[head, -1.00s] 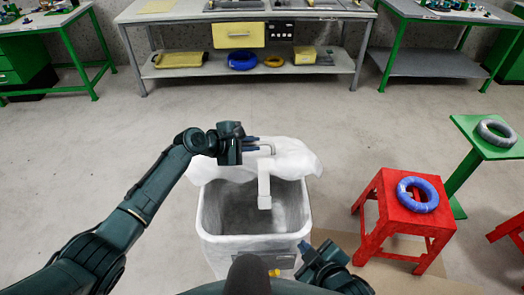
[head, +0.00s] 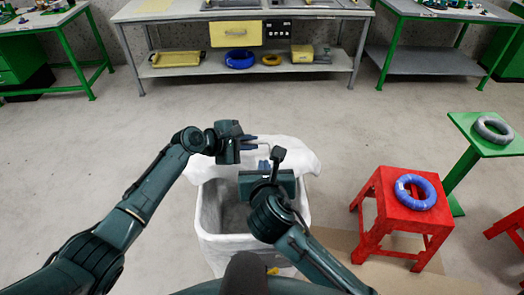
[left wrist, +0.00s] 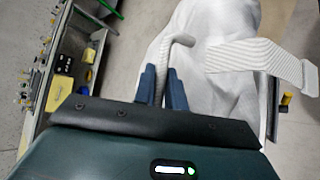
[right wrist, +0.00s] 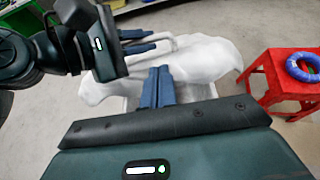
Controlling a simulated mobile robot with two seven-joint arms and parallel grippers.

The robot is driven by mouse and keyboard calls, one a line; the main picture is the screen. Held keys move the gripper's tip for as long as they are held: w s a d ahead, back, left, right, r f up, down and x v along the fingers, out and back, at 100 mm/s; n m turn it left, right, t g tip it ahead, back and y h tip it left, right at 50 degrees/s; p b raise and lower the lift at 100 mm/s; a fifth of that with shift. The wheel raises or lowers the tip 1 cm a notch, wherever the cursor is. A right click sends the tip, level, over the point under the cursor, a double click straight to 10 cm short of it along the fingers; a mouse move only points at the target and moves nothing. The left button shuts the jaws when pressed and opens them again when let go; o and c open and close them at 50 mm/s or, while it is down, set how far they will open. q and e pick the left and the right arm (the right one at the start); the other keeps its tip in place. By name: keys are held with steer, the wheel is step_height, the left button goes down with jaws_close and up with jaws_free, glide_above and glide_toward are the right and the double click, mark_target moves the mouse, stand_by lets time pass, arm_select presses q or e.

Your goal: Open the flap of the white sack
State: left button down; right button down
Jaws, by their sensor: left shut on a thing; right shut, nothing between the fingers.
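The white sack (head: 213,240) stands open at the top in front of me. Its flap (head: 302,155) lies back beyond the far rim and also shows in the left wrist view (left wrist: 220,90). My left gripper (head: 252,142) is shut on a pale handle loop (left wrist: 168,62) at the flap. A ribbed white strap (left wrist: 262,57) crosses the flap in the left wrist view. My right gripper (head: 264,165) is shut and empty over the sack's far side, close to the flap; its closed fingers show in the right wrist view (right wrist: 158,86). Its arm hides part of the sack's mouth.
A red stool (head: 388,208) with a blue cable coil (head: 416,192) stands to the right. A green table (head: 468,150) with a grey coil (head: 493,130) is beyond it. A workbench (head: 140,15) stands at the back. The floor to the left is clear.

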mark_target(262, 156)
steer(key=x, duration=0.9)
steer(key=shift+w+f, duration=0.15)
steer(key=shift+w, duration=0.25)
steer(key=shift+w+d+r, duration=0.1)
steer(key=shift+w+r, duration=0.75)
steer(key=shift+r, duration=0.2)
arm_select(q)
steer(key=shift+s+d+f, duration=0.15)
steer(key=shift+s+f, duration=0.05)
arm_select(e)
steer(key=shift+w+d+r, duration=0.15)
steer(key=shift+w+r, duration=0.05)
arm_select(q)
steer(key=c, duration=1.5)
jaws_free()
steer(key=shift+s, duration=0.1)
arm_select(e)
steer(key=shift+s+r, duration=0.1)
arm_select(q)
steer(key=shift+o, duration=0.2)
steer(key=shift+a, duration=0.2)
